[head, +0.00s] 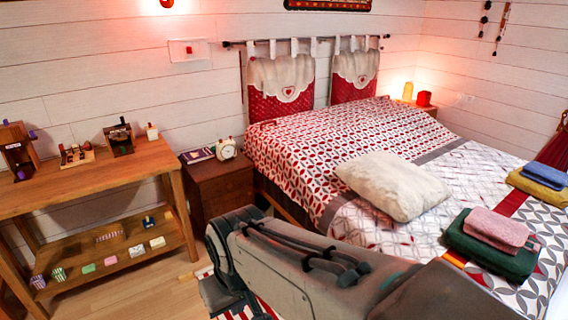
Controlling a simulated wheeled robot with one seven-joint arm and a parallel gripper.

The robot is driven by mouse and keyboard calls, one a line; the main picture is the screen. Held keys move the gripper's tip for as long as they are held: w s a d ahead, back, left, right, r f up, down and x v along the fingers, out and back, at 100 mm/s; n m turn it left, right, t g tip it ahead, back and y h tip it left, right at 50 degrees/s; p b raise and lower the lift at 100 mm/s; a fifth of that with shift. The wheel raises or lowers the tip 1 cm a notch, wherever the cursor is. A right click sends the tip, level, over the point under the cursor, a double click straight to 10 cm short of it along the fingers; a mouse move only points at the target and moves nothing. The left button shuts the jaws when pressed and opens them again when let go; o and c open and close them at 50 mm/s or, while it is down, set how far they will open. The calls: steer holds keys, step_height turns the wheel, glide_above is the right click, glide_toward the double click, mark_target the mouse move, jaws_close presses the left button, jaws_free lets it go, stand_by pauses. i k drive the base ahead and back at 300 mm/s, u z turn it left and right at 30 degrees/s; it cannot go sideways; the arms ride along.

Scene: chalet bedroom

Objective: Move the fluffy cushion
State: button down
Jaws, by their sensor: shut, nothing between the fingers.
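The fluffy cushion (392,185) is white and plump. It lies flat on the bed (322,150), about midway along it, on the patterned cover near the grey stripe. All of its top shows and nothing rests on it. My arm crosses the lower middle of the view, in front of the near side of the bed. It appears apart from the cushion and closer to the camera. My gripper does not show in this view, so I cannot see its fingers.
Folded green and pink towels (498,229) lie right of the cushion, with blue and yellow ones (543,184) beyond. A nightstand (219,187) with a clock (227,149) stands left of the bed. A wooden shelf table (90,181) holds small items. Floor shows below it.

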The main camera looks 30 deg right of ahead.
mark_target(404, 190)
steer(key=z, duration=0.1)
steer(key=i, duration=1.5)
steer(key=z, duration=1.05)
steer(key=i, duration=0.85)
steer(key=z, duration=1.45)
steer(key=i, duration=0.6)
steer(key=z, duration=0.4)
